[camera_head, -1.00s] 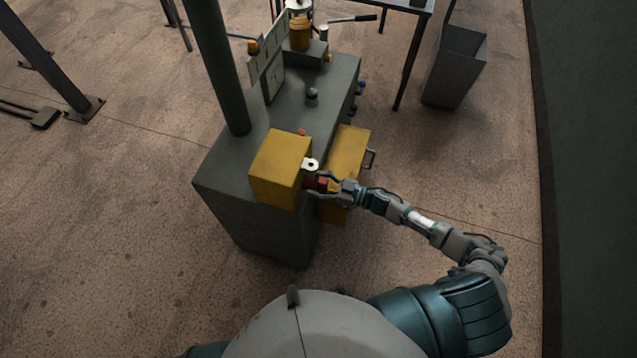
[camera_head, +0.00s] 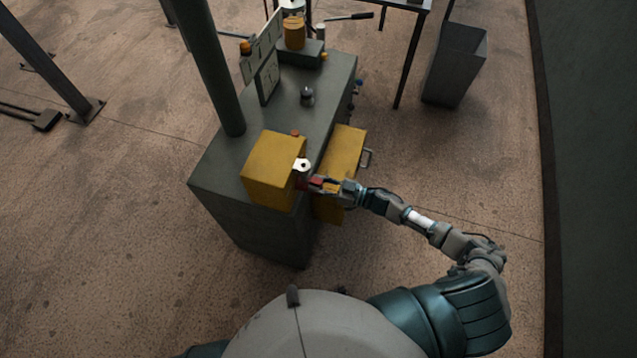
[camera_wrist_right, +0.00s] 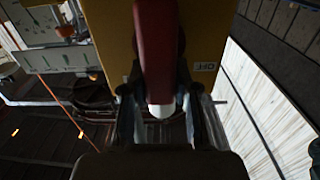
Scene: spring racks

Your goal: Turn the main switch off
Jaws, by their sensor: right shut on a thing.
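The main switch is a yellow box (camera_head: 274,170) on the near end of a grey cabinet, with a red handle (camera_head: 304,184) on its right side. In the right wrist view the red handle (camera_wrist_right: 155,45) runs down the middle and ends in a pale tip. My right gripper (camera_head: 318,184) is shut on the handle; its fingers (camera_wrist_right: 160,108) stand on either side of it near the tip. An OFF label (camera_wrist_right: 205,67) shows right of the handle on the yellow face. Exact handle angle is hard to tell. My left gripper is not in view.
The grey cabinet (camera_head: 225,215) carries a green post (camera_head: 212,70) and a dark knob (camera_head: 307,96). A yellow door-like panel (camera_head: 343,158) with a metal pull juts out just beyond my right gripper. A grey bin (camera_head: 455,65) stands at the back right.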

